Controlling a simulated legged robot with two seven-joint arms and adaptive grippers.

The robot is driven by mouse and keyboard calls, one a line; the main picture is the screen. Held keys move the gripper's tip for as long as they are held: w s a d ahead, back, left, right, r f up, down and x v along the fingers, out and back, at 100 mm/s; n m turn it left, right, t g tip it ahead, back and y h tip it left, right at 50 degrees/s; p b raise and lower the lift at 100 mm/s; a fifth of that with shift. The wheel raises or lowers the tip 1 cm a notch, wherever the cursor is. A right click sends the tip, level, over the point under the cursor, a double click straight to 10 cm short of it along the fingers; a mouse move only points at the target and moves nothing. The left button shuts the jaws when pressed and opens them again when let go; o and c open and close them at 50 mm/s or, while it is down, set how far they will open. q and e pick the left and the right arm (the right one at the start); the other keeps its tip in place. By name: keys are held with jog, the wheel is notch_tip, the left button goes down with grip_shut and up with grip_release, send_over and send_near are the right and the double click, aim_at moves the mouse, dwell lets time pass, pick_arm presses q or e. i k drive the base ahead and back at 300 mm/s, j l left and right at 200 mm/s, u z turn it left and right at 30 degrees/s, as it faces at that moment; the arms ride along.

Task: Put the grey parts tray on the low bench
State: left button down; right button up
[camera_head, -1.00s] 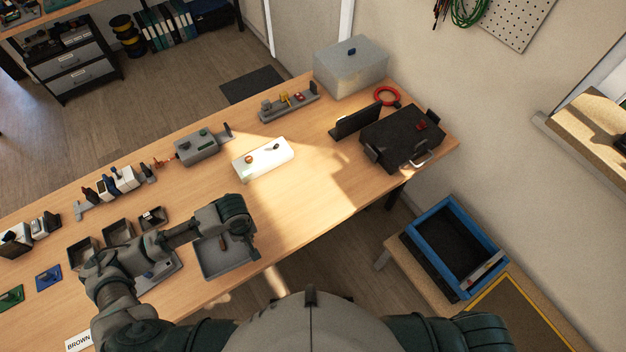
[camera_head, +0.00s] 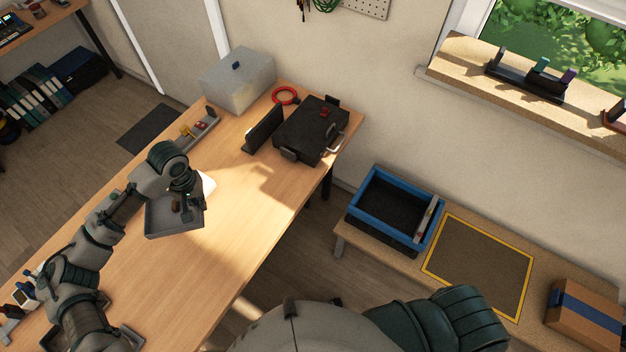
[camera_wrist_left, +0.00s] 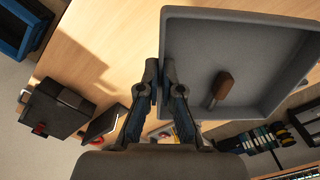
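The grey parts tray (camera_head: 160,217) is a shallow square tray with a brown-handled item lying inside. My left gripper (camera_head: 186,212) is shut on its rim, and the tray appears raised over the wooden workbench. In the left wrist view, the fingers (camera_wrist_left: 161,75) pinch the wall of the tray (camera_wrist_left: 250,50). The low bench (camera_head: 536,296) stands along the wall at the right, away from the tray. A yellow-bordered dark rectangle (camera_head: 478,265) lies on it. My right gripper is not in view.
On the low bench, a blue crate (camera_head: 374,183) stands left of the rectangle and a cardboard box (camera_head: 588,316) right of it. The rectangle is clear.

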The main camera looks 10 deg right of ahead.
aim_at(472, 267)
jog(key=z, duration=1.7)
jog(key=i+l+z, duration=0.15)
jog(key=l+z, duration=0.15)
jog(key=i+l+z, duration=0.45)
jog(key=l+z, duration=0.15)
jog(key=l, duration=0.15)
